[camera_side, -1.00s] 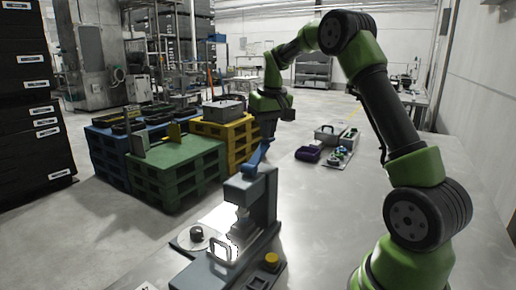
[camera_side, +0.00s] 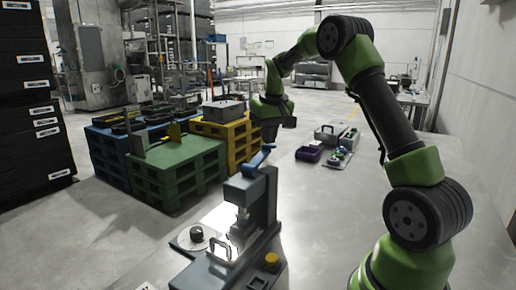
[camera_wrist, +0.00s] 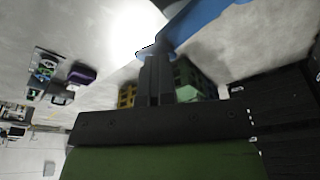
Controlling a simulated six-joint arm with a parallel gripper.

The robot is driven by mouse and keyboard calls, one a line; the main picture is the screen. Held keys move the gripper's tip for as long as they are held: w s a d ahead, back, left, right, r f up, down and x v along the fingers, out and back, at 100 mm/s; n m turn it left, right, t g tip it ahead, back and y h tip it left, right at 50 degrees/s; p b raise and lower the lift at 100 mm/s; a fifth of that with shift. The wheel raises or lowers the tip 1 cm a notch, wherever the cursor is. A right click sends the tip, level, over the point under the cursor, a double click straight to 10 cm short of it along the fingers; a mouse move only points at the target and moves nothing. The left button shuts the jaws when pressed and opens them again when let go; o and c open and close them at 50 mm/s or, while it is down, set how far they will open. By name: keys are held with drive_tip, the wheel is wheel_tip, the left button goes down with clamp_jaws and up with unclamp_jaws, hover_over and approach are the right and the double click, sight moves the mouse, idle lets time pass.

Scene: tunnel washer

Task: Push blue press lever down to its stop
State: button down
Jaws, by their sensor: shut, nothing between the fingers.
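The blue press lever (camera_side: 257,160) sits on top of the grey press (camera_side: 262,195) in the side view. It slopes up to the right, with its free end raised. My gripper (camera_side: 269,141) is shut and empty, pointing down at the lever's free end. In the wrist view the blue lever (camera_wrist: 200,22) enters from the top right, and its end lies at the tips of my shut fingers (camera_wrist: 156,62). The fingertips appear to touch the lever end; the exact contact is hard to see.
The press base carries a yellow button (camera_side: 272,260) and a black knob (camera_side: 196,233) stands beside it. A purple bin (camera_side: 308,153) and a grey case (camera_side: 330,134) lie farther back on the table. Green pallets (camera_side: 178,170) stand behind on the left. The tabletop right of the press is clear.

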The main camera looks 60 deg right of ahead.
drive_tip(key=shift+f, duration=0.5)
drive_tip(key=shift+d, duration=0.1)
idle(0.6)
drive_tip(key=w+d+v, duration=0.1)
drive_tip(key=w+v, duration=0.1)
drive_tip(key=v, duration=0.9)
idle(0.5)
drive_tip(key=shift+r, duration=0.2)
drive_tip(key=s+a+r+n+t, duration=0.1)
drive_tip(key=s+a+r+t, duration=0.2)
drive_tip(key=a, duration=0.6)
drive_tip(key=s+a+f+n+t+y, duration=0.1)
drive_tip(key=s+a+f, duration=0.4)
drive_tip(key=s+a, duration=1)
drive_tip(key=shift+s+a+t+y, duration=0.2)
drive_tip(key=shift+s+t+y, duration=0.5)
drive_tip(key=shift+y, duration=0.4)
